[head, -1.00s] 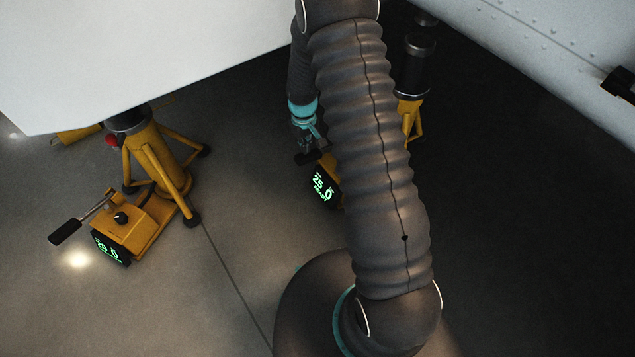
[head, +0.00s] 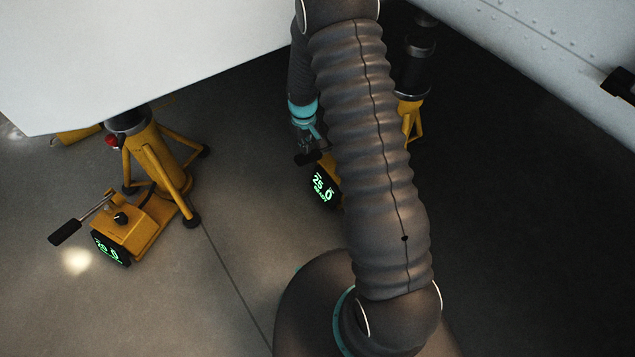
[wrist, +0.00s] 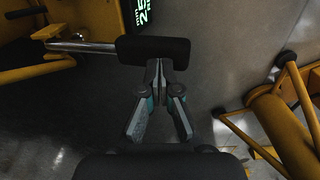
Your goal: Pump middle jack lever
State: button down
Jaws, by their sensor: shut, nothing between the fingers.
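The middle jack (head: 409,112) is yellow with a black column and stands behind my arm, which hides much of it. Its pump unit has a black display (head: 322,187) with green digits reading about 25.0. The lever has a silver rod (wrist: 80,47) and a black grip (wrist: 153,51) that lies crosswise in the wrist view. My gripper (wrist: 158,66) is shut and empty, its tips at the near edge of the black grip. They look in contact with it or very close; I cannot tell which. In the head view my gripper (head: 303,146) is just above the lever grip (head: 307,158).
Another yellow jack (head: 155,160) stands at left, with its own pump unit (head: 130,225) and black-gripped lever (head: 66,232). A large white panel (head: 140,60) hangs over the upper left. A grey riveted surface (head: 550,45) is at upper right. Dark floor at right is clear.

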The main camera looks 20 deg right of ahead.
jog(key=shift+f+b, duration=3.15)
jog(key=shift+f, duration=1.3)
jog(key=shift+r+p, duration=2.55)
jog(key=shift+r, duration=1.9)
jog(key=shift+r+p, duration=1.45)
jog(key=shift+r, duration=1.1)
